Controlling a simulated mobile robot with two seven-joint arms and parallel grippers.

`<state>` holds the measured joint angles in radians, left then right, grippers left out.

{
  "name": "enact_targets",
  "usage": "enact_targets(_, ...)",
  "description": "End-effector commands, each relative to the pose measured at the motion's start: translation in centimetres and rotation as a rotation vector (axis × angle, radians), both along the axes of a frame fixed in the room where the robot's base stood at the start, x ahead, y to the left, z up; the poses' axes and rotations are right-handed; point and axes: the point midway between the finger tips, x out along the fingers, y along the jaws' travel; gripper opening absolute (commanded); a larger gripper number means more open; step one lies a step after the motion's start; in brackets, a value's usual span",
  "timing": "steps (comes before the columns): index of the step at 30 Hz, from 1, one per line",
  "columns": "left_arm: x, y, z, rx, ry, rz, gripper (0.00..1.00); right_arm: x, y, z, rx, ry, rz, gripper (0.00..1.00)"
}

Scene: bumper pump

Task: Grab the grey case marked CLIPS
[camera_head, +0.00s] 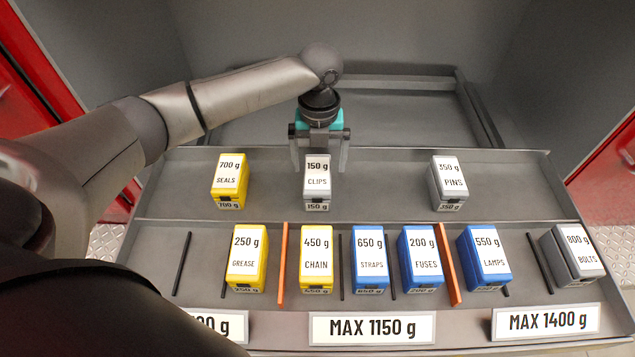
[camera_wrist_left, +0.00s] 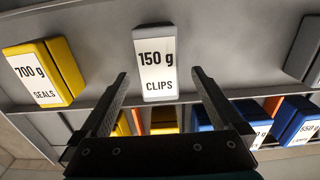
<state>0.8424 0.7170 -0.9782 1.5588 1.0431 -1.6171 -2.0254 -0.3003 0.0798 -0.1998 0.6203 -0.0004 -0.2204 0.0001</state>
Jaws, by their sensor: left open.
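The grey case marked CLIPS (camera_head: 317,183) stands upright on the back shelf, with 150 g on its label. My left gripper (camera_head: 319,168) is open, reaching down at the back of the case with one finger towards each side. In the left wrist view the CLIPS case (camera_wrist_left: 155,62) is centred ahead of the gap between the open fingers (camera_wrist_left: 160,85). I cannot tell whether either finger touches it. My right gripper is not in view.
A yellow SEALS case (camera_head: 230,181) stands left and a grey PINS case (camera_head: 447,183) right, both with clear room between. In front are yellow, blue and grey cases, such as CHAIN (camera_head: 317,258), split by thin dividers.

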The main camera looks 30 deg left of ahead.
Motion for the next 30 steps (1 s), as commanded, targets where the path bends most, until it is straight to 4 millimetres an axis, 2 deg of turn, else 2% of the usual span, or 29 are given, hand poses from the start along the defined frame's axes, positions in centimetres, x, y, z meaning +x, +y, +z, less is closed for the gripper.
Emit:
enact_targets(3, -0.2, 0.3, -2.1, 0.001, 0.005, 0.001, 1.00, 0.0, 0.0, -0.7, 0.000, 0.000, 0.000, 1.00)
enact_targets(7, -0.2, 0.3, -3.9, 0.000, 0.004, -0.001, 1.00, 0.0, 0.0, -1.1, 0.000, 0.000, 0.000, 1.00)
enact_targets(15, -0.1, 0.3, -4.1, 0.002, 0.001, -0.001, 0.99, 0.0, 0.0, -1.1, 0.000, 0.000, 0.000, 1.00)
enact_targets(30, -0.1, 0.3, -4.1, 0.002, 0.001, 0.000, 0.43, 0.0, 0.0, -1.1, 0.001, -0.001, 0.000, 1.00)
